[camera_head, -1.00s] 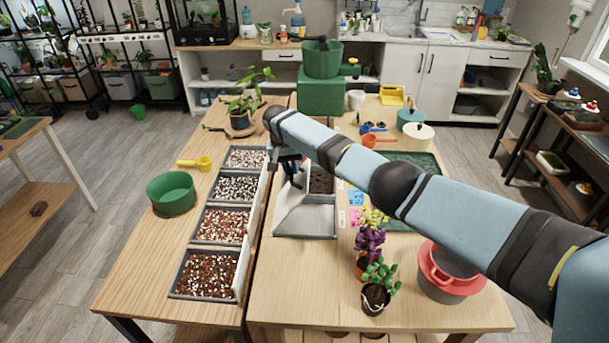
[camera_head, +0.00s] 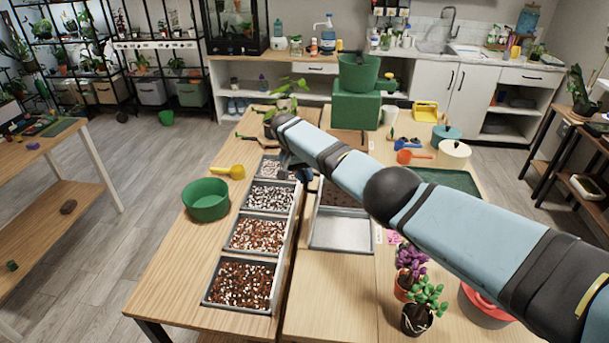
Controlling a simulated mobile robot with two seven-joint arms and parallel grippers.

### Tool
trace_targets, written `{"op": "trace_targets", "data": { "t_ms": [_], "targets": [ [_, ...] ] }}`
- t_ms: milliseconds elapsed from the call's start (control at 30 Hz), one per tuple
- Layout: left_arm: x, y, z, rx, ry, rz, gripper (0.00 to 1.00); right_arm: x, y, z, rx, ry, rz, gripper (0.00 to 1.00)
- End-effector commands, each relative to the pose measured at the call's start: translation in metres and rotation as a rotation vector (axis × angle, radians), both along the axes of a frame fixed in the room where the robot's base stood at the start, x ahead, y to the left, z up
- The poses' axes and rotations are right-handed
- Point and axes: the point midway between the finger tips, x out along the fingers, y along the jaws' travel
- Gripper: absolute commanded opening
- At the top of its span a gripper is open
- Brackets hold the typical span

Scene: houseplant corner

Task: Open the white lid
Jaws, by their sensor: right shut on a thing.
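My right gripper (camera_head: 298,174) is over the gap between the two rows of trays, near the far end, partly hidden by my right arm. It is shut on the white lid (camera_head: 302,205), which shows as a thin, steep pale panel beside the left row. How the fingers grip its edge is too small to tell. The metal tray (camera_head: 340,230) to the right of the lid is uncovered and looks empty. A brown-filled tray (camera_head: 340,193) behind it is partly covered by my arm. My left gripper is out of view.
Several trays of soil mix (camera_head: 258,233) line the left table. A green bowl (camera_head: 206,200) and yellow scoop (camera_head: 228,172) lie left of them. Potted plants (camera_head: 418,310) stand at the front right. A green pot (camera_head: 358,72) on a green block (camera_head: 356,110) stands behind.

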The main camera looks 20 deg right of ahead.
Motion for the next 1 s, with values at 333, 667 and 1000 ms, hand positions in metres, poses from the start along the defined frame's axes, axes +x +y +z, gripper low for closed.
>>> {"op": "trace_targets", "data": {
  "t_ms": [333, 667, 1000],
  "targets": [
    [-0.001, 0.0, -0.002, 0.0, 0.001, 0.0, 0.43, -0.005, -0.001, -0.012, 0.001, 0.018, -0.001, 0.32],
    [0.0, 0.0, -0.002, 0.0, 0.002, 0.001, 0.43, -0.003, 0.0, -0.005, 0.0, 0.009, -0.001, 0.39],
    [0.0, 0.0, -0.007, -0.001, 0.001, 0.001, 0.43, 0.007, 0.016, 0.045, 0.002, 0.006, 0.0, 0.39]
  ]
}}
